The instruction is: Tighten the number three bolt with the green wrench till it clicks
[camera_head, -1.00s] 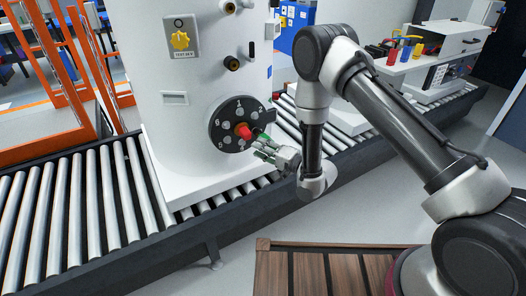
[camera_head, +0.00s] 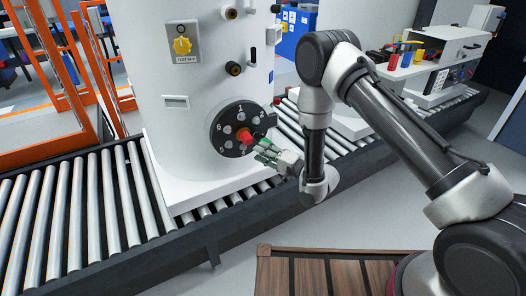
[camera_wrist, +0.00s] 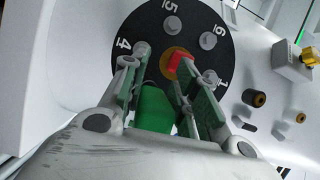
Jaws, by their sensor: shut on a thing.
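A black round flange (camera_head: 218,138) with numbered bolts and a red centre piece (camera_head: 244,136) is on the white tank's front. The flange also shows in the wrist view (camera_wrist: 147,27), with numbers 4, 5, 6 and 1 readable. My gripper (camera_head: 266,151) is at the flange's lower right. In the wrist view my gripper (camera_wrist: 160,88) is shut on the green wrench (camera_wrist: 155,108), whose green body shows between the fingers. The number three bolt is hidden behind my gripper and the wrench. Whether the wrench sits on that bolt cannot be told.
The white tank (camera_head: 160,130) stands on a roller conveyor (camera_head: 75,215). A yellow knob (camera_head: 182,46) and dark ports (camera_head: 233,68) are above the flange. Orange frames (camera_head: 40,140) stand at left. A bench with coloured tools (camera_head: 420,62) is at back right.

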